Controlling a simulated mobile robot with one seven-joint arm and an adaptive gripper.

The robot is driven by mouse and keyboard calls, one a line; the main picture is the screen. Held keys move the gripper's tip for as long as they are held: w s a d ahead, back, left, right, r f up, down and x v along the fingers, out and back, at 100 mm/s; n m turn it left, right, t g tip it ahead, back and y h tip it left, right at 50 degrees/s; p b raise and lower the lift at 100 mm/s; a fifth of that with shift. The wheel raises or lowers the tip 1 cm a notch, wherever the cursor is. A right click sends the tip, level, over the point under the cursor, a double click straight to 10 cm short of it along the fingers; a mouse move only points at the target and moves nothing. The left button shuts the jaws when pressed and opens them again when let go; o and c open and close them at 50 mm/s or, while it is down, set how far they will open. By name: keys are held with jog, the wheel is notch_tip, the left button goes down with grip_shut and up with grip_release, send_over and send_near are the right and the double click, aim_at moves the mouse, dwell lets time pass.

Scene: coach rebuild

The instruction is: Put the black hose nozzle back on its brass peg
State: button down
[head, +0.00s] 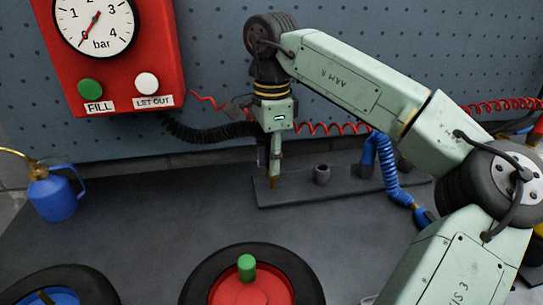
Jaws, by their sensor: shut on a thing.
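My gripper (271,164) points down above the left end of a dark grey rail (300,193) on the bench. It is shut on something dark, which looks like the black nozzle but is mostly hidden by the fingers. A black coiled hose (205,133) runs from under the red box to behind my gripper. A small brass piece (273,182) shows just below the fingers, at the rail; I cannot tell whether it is the peg or a nozzle tip, nor whether the nozzle touches the peg.
Right along the rail are a dark socket (321,174) and a blue nozzle with a coiled blue hose (390,175). The red gauge box (160,55) hangs on the back panel. A blue oil can (55,193) stands left. A wheel with a red hub (252,288) lies in front.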

jog(key=shift+f+b, duration=0.6)
jog(key=shift+f, duration=0.55)
jog(key=c, duration=1.3)
grip_release()
jog(key=shift+r, duration=0.1)
